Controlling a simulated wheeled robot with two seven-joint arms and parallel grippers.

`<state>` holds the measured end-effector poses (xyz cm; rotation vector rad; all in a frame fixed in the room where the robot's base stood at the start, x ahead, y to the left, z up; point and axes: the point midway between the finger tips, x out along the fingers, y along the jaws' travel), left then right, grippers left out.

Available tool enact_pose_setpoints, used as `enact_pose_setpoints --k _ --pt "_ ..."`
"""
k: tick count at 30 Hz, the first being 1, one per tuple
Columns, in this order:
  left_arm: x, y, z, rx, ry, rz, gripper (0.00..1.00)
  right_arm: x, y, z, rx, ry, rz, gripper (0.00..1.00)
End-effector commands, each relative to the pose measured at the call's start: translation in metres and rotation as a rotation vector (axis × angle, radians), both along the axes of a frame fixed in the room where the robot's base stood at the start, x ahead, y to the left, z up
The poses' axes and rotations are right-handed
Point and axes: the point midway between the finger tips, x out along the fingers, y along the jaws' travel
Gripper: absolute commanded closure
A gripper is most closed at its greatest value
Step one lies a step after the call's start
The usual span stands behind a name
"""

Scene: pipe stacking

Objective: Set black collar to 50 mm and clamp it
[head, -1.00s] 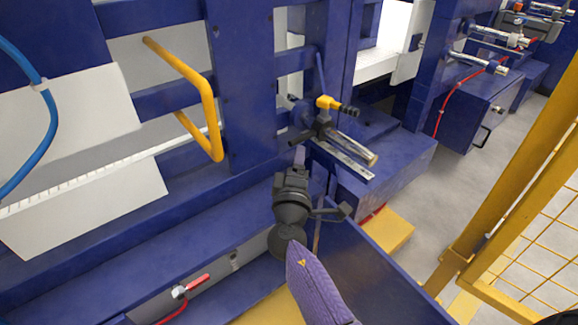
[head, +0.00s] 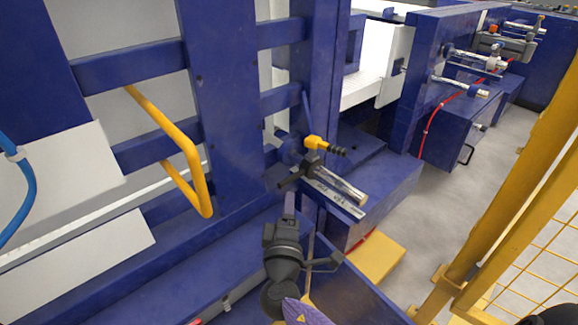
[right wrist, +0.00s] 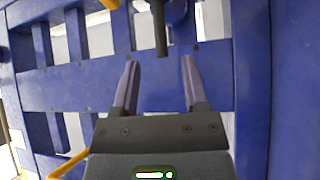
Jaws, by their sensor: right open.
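The black collar (head: 306,165) sits on a silver rod (head: 343,184) that sticks out from the blue machine, in the middle of the head view. A yellow clamp lever (head: 322,145) with a dark ribbed end is at its top. A marked scale (head: 340,199) runs beside the rod. My right gripper (head: 290,202) is just below and left of the collar, apart from it in the picture. In the right wrist view, its two purple fingers (right wrist: 160,65) are spread and empty. A black bar (right wrist: 160,30) lies beyond the gap between them. My left gripper is not seen.
A yellow handle (head: 190,155) stands out from the blue frame on the left. A blue box (head: 375,190) lies behind the rod. A yellow guard rail (head: 510,170) is on the right. Grey floor (head: 430,230) is open between.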

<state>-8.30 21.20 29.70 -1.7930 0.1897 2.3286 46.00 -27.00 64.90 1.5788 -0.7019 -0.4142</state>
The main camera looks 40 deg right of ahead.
Motion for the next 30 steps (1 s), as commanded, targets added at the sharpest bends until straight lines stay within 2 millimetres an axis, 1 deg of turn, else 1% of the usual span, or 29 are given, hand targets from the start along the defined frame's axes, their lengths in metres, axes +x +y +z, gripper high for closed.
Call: enact_pose_setpoints --k 1,6,10,15,22,23,24,26,27,29,30 --pt "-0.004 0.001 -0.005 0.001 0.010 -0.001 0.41 0.009 -0.007 -0.003 -0.002 0.001 -0.001 0.43" --pt "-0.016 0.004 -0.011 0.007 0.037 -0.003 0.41 0.039 -0.034 0.001 -0.002 0.002 -0.001 0.43" --pt "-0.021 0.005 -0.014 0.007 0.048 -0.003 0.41 0.055 -0.047 0.005 -0.001 0.002 0.000 0.43" --pt "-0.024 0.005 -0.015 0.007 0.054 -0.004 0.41 0.064 -0.055 0.009 -0.001 0.002 0.000 0.43" --pt "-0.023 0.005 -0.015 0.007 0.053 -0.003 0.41 0.064 -0.056 0.010 0.000 0.001 0.000 0.43" --pt "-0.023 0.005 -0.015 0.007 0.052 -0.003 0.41 0.064 -0.056 0.010 0.000 0.001 0.000 0.49" --pt "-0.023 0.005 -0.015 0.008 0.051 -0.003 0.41 0.064 -0.056 0.010 0.000 0.001 0.000 0.58" --pt "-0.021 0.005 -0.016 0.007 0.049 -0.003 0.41 0.064 -0.055 0.010 0.000 0.001 0.000 0.71" --pt "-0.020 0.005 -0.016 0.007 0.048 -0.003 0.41 0.064 -0.055 0.010 0.000 0.001 0.000 0.79" --pt "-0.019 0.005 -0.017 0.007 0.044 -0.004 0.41 0.064 -0.055 0.010 0.000 0.001 0.000 0.92" --pt "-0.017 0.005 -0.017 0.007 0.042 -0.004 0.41 0.064 -0.055 0.010 0.000 0.001 0.000 1.00"
